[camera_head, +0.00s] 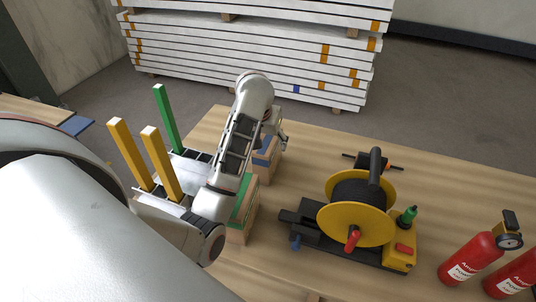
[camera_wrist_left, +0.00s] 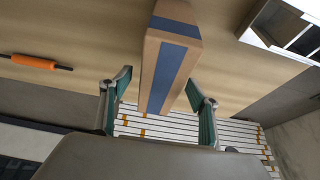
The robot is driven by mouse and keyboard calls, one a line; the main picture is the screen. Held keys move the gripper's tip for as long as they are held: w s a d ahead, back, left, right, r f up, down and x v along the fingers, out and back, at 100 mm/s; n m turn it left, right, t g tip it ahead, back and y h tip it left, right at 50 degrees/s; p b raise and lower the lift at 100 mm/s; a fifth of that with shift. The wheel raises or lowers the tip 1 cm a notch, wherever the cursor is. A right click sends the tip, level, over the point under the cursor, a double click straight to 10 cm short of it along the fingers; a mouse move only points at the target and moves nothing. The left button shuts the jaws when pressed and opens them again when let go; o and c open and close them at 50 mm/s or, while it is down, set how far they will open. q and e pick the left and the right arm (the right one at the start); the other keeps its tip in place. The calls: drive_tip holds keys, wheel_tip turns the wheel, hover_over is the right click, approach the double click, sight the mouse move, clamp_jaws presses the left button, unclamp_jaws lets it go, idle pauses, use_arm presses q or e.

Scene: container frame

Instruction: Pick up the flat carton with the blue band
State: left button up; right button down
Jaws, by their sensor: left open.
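The flat carton with the blue band (camera_head: 262,158) stands on the wooden table, partly hidden behind my left arm in the head view. In the left wrist view the carton (camera_wrist_left: 172,57) is brown cardboard with a blue strip along it. My left gripper (camera_head: 279,135) is at the carton's top, far side in the head view. In the left wrist view its two green-padded fingers (camera_wrist_left: 158,80) are apart, one on each side of the carton, with visible gaps. My right gripper is not in view.
A green-banded carton (camera_head: 241,208) stands close by, under my left arm. Left of it is a rack with yellow and green posts (camera_head: 162,118). A yellow cable reel (camera_head: 357,208) and red extinguishers (camera_head: 470,258) stand to the right. Stacked white boards (camera_head: 250,50) lie beyond the table.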

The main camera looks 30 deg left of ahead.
use_arm(q)
drive_tip(key=shift+f, duration=0.15)
drive_tip(key=c, duration=1.5)
clamp_jaws()
drive_tip(key=shift+r, duration=0.2)
